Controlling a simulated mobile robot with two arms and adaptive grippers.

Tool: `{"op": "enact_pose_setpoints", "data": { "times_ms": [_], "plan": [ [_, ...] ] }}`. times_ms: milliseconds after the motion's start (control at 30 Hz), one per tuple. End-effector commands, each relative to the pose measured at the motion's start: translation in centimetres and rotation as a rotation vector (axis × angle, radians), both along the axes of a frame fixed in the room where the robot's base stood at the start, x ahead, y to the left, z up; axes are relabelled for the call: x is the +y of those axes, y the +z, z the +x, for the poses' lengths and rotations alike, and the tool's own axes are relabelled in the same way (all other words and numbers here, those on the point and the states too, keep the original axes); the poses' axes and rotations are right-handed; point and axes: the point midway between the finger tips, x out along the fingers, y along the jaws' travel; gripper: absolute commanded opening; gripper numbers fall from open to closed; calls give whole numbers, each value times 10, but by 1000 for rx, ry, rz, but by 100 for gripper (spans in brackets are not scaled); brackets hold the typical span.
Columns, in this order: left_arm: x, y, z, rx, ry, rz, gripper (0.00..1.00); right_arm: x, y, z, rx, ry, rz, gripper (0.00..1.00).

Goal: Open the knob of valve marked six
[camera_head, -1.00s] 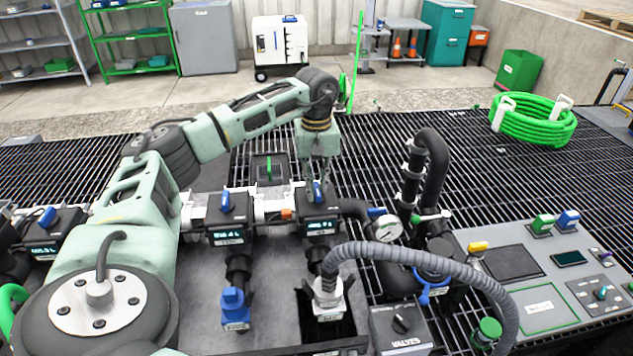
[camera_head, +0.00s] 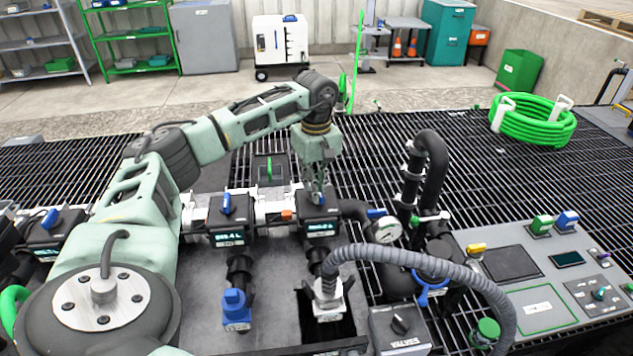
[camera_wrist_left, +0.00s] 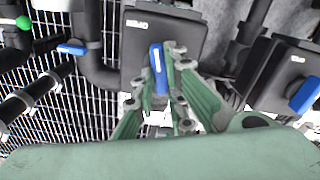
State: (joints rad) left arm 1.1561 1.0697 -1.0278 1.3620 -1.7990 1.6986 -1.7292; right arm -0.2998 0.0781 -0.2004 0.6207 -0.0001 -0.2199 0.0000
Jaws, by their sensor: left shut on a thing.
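A black valve box (camera_head: 322,214) with a lit display sits below my left gripper (camera_head: 318,196), right of the middle valve. Its blue knob (camera_wrist_left: 157,68) stands between the gripper's two green fingers in the left wrist view, and they are shut on it. In the head view the fingers mostly cover this knob. The small marking on the box is too blurred to read, so I cannot confirm a six. The neighbouring valve box (camera_head: 229,222) has its own blue knob (camera_head: 226,203). My right gripper is not in view.
A grey corrugated hose (camera_head: 420,261) arches in front of the valve to the right. A pressure gauge (camera_head: 387,230) and black pipes (camera_head: 432,165) stand close on its right. A blue-capped fitting (camera_head: 235,305) is at the front. Open grating lies behind.

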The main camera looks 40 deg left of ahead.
Motion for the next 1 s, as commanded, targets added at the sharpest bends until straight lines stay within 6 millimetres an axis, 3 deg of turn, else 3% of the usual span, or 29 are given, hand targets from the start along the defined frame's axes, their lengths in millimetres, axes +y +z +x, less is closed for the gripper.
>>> {"op": "enact_pose_setpoints", "data": {
  "times_ms": [1000],
  "plan": [
    [-1,2,-5,-3,957,0,0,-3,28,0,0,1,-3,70]
  ]
}}
